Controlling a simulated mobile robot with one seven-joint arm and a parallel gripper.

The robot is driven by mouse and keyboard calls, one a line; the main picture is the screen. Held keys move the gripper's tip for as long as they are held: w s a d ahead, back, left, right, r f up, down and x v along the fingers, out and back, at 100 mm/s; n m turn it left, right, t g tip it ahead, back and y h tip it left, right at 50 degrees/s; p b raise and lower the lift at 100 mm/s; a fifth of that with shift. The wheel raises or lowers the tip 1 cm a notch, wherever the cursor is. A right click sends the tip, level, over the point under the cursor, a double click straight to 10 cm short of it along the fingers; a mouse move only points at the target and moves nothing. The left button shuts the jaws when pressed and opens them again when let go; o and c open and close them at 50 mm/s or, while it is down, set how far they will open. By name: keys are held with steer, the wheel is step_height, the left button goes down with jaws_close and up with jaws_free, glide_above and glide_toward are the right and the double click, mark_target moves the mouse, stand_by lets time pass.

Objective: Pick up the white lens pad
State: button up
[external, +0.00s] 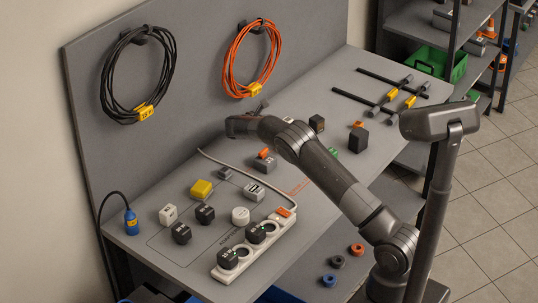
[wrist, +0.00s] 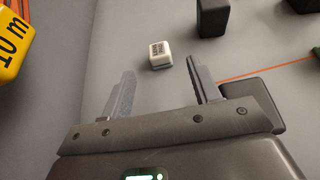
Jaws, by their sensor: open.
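A small white block with dark lettering, which looks like the white lens pad (wrist: 160,55), sits on the grey surface in the wrist view. My gripper (wrist: 170,80) is open, with its two fingers apart and nothing between them. My arm's end (external: 240,126) is over the back of the bench there, and the fingers do not show clearly.
A yellow 10 m tag (wrist: 12,45) is at the wrist view's left edge. A dark block (wrist: 212,18) stands beyond the right finger. The power strip (external: 255,246) and several small blocks are on the near bench. An orange cable (external: 232,62) hangs on the back panel.

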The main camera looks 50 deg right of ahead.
mark_target(289, 118)
steer(key=x, duration=0.4)
steer(key=shift+f, duration=0.1)
steer(key=x, duration=0.5)
steer(key=shift+w+d+f, duration=0.2)
steer(key=shift+d+f, duration=0.1)
steer(key=shift+f, duration=0.1)
steer(key=shift+c, duration=0.2)
steer(key=c, duration=1)
steer(key=shift+r, duration=0.1)
